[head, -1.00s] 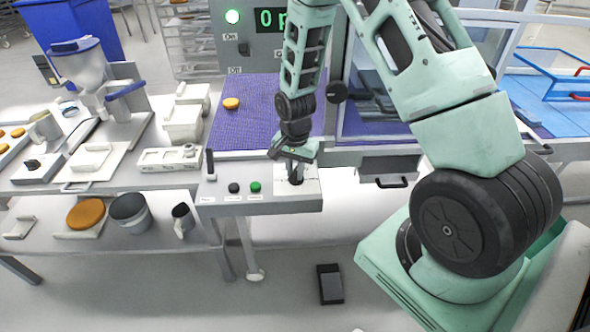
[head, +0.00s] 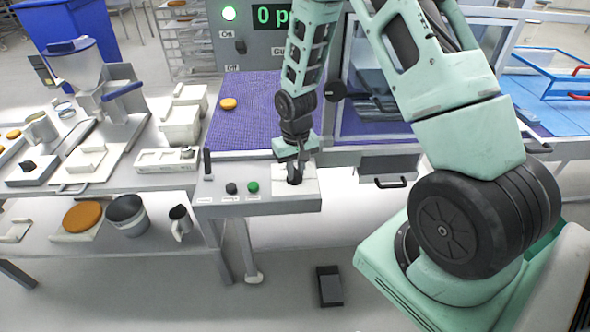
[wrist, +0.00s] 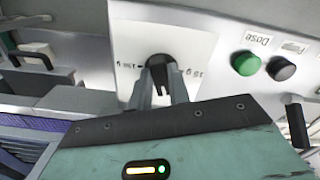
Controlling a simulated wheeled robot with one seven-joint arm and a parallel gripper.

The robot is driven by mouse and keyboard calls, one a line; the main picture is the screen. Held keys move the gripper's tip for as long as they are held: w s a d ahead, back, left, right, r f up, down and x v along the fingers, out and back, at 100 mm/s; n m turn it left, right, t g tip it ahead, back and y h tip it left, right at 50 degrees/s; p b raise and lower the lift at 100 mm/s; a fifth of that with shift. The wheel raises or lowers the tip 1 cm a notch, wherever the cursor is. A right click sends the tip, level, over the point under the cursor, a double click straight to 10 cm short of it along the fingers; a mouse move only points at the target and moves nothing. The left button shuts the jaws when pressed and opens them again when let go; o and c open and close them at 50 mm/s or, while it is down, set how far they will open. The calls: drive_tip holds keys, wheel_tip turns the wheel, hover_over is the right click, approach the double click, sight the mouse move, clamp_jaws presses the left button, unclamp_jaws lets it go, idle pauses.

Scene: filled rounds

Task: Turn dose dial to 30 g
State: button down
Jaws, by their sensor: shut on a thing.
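The dose dial is a black knob on a white plate with small printed marks around it. It shows in the wrist view (wrist: 160,62) and, partly behind my fingers, in the head view (head: 294,178). My gripper (wrist: 160,78) has one finger on each side of the knob and is shut on it. In the head view my gripper (head: 297,168) points down at the plate on the right end of the grey control panel (head: 225,206). The marks are too small and upside down to read surely, so I cannot tell the dial's setting.
A green button (head: 252,187) and a black button (head: 231,188) sit left of the dial. A black lever (head: 208,163) stands at the panel's left. Behind lies a purple belt (head: 245,120) with an orange round (head: 229,104). A drawer (head: 388,170) is to the right.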

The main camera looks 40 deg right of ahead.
sight(296, 172)
drive_tip(key=shift+n, duration=0.8)
drive_tip(key=c, duration=1.3)
unclamp_jaws()
wheel_tip(296, 172, up, 18)
drive_tip(key=shift+f+b, duration=0.25)
drive_tip(key=shift+b, duration=0.9)
